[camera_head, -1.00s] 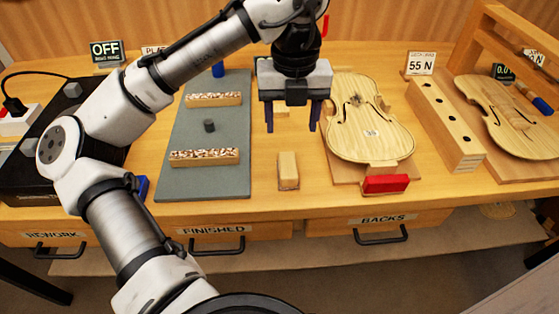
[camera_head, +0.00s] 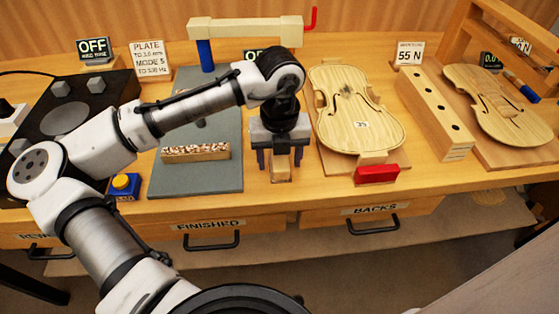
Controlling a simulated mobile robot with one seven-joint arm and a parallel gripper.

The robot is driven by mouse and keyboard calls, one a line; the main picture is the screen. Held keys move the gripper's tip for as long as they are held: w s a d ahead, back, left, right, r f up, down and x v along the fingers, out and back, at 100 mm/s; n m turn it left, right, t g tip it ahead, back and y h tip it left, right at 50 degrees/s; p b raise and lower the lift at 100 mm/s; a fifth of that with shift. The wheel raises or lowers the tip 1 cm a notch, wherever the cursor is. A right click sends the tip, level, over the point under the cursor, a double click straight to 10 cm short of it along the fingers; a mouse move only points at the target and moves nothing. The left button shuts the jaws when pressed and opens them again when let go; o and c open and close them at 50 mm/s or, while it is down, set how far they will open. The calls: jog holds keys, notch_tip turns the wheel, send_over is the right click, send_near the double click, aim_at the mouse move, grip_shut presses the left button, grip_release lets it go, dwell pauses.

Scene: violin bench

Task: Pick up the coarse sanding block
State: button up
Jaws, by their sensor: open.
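A small tan block (camera_head: 281,174) lies on the bench between the grey mat and the violin plate; it looks like a sanding block, but its grit cannot be read. My gripper (camera_head: 280,163) points down over it, open. One finger shows on each side of the block, and its front end shows below and between them. I cannot tell whether the fingers touch it. The far part of the block is hidden by my gripper.
A violin plate (camera_head: 352,112) lies close on the right, with a red block (camera_head: 377,174) at its front. A grey mat (camera_head: 222,181) with a speckled strip (camera_head: 195,152) is on the left. A wooden crossbar (camera_head: 245,30) stands behind. A yellow button (camera_head: 124,185) is at front left.

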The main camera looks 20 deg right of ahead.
jog(key=c, duration=1.1)
jog(key=shift+r, duration=0.15)
notch_tip(320, 180, up, 20)
